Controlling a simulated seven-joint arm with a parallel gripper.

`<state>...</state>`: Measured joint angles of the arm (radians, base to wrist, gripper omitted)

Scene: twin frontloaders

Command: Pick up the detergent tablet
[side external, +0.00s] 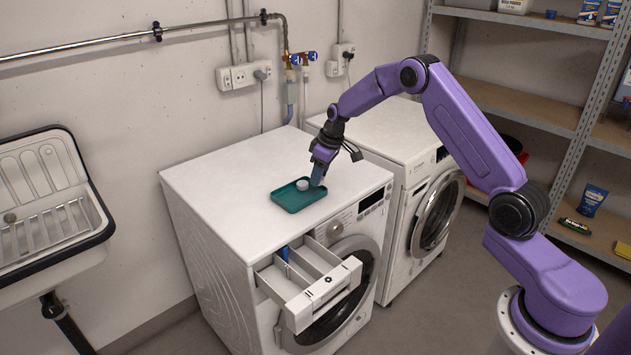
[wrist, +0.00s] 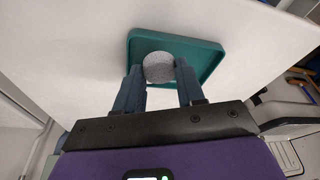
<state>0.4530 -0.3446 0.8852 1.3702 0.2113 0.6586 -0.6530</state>
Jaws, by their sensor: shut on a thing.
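The detergent tablet (wrist: 158,67) is a small round grey-white disc. In the wrist view it sits between the tips of my gripper (wrist: 160,78), which is shut on it. In the side external view the tablet (side external: 303,185) shows pale at the left of my gripper (side external: 316,180), over the teal tray (side external: 291,201). The tray also shows in the wrist view (wrist: 207,67), behind the tablet. I cannot tell whether the tablet touches the tray floor.
The tray lies on top of the left white washer (side external: 225,190), whose detergent drawer (side external: 320,292) is pulled open in front. A second washer (side external: 385,140) stands to the right. A sink (side external: 45,200) is at far left, and shelves (side external: 530,100) are at right.

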